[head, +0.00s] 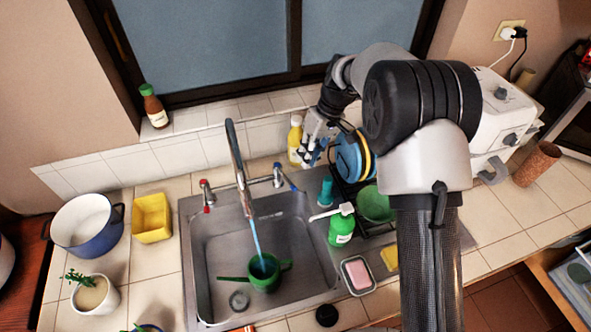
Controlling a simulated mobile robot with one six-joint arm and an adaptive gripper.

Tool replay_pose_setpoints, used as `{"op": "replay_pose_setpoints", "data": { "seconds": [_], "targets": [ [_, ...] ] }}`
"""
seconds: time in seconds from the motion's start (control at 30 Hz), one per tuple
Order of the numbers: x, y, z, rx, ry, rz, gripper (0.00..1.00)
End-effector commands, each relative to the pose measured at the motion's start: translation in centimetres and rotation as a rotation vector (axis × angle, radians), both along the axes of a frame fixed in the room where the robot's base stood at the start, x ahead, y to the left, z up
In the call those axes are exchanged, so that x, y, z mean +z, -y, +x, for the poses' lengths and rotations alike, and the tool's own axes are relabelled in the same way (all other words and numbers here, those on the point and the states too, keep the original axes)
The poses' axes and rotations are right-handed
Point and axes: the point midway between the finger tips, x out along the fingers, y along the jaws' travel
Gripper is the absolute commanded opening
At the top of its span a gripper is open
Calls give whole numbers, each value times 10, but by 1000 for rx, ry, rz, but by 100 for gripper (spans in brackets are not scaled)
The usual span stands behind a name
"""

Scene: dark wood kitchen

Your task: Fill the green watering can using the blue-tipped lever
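The green watering can (264,279) sits in the sink basin (303,232), its spout pointing left. A blue stream of water (257,238) runs from the tall faucet (237,160) down into its opening; the water level inside cannot be made out. The red-tipped lever (206,196) is on the left. My gripper (313,148) is above and right of the blue-tipped lever, apart from it, near a yellow bottle (294,140). Its fingers are too small to judge open or shut.
A dish rack with blue and yellow plates (350,158) stands right of my gripper. A green soap bottle (341,226), a soap dish (357,274) and a yellow sponge (390,259) line the sink's right side. A blue pot (88,226) and yellow tub (151,218) are left.

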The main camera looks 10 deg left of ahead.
Motion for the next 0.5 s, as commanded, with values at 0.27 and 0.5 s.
{"op": "replay_pose_setpoints", "data": {
  "seconds": [0.27,0.5],
  "targets": [
    [-11,57,32,10,95,329,0],
    [-19,54,36,18,121,369,0]
  ]
}}
